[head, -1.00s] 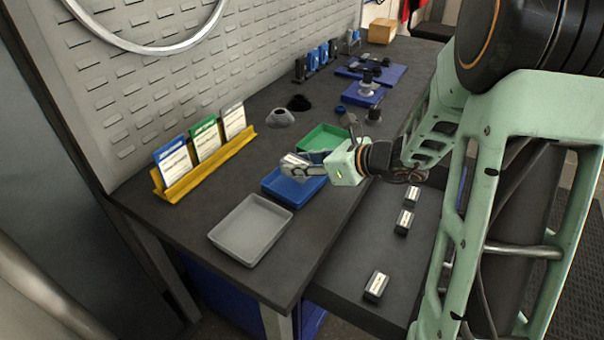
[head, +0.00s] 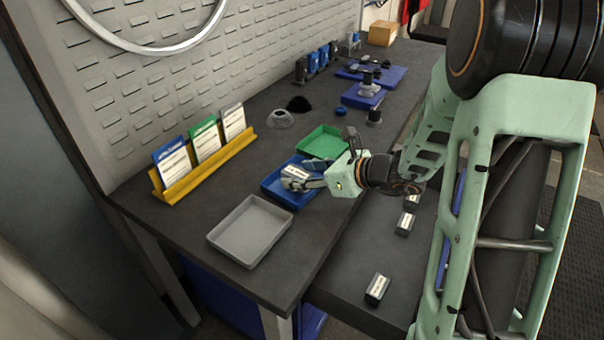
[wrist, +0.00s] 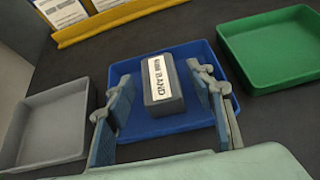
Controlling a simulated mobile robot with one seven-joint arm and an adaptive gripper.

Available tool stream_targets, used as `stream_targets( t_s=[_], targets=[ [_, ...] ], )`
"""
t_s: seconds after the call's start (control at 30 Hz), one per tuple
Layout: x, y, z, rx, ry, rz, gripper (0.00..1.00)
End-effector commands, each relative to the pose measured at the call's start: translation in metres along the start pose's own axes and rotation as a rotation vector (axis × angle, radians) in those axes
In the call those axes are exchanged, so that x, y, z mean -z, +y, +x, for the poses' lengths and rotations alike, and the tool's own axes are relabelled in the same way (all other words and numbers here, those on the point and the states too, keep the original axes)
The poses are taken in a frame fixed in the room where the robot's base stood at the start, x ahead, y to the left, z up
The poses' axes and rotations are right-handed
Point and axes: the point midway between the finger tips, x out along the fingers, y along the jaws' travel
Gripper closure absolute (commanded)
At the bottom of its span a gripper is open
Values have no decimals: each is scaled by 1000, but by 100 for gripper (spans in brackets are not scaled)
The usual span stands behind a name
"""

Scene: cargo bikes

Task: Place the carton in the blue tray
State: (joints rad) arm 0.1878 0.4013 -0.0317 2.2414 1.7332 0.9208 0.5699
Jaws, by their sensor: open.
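The carton (wrist: 165,91) is a dark grey box with a white label on top. It appears to rest on the floor of the blue tray (wrist: 150,130). In the head view the carton (head: 295,172) also shows inside the blue tray (head: 271,184). My gripper (wrist: 158,78) is open, with one finger on each side of the carton. A clear gap shows at the left finger and a narrower one at the right. In the head view my gripper (head: 303,180) reaches into the tray from the right and hides part of it.
An empty grey tray (head: 250,231) is in front of the blue tray and an empty green tray (head: 322,142) behind it. A yellow card rack (head: 205,168) stands near the wall. Several similar boxes, such as one (head: 377,288), stand on the lower surface at right.

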Motion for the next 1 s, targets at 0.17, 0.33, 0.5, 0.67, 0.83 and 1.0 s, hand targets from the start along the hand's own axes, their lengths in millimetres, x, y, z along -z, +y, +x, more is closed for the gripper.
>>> stream_targets(
  t_s=[0.17, 0.33, 0.5, 0.67, 0.83, 1.0],
  targets=[
    [-4, -1, -6, 2, 0, 0, 51],
    [-4, -2, -39, 6, -1, -1, 51],
    [-4, -2, -77, 6, -1, -1, 51],
    [-4, -1, -104, 3, -1, -1, 51],
    [-3, 0, -119, 2, -1, 0, 51],
    [-2, 0, -122, -1, 0, 0, 51]
  ],
)
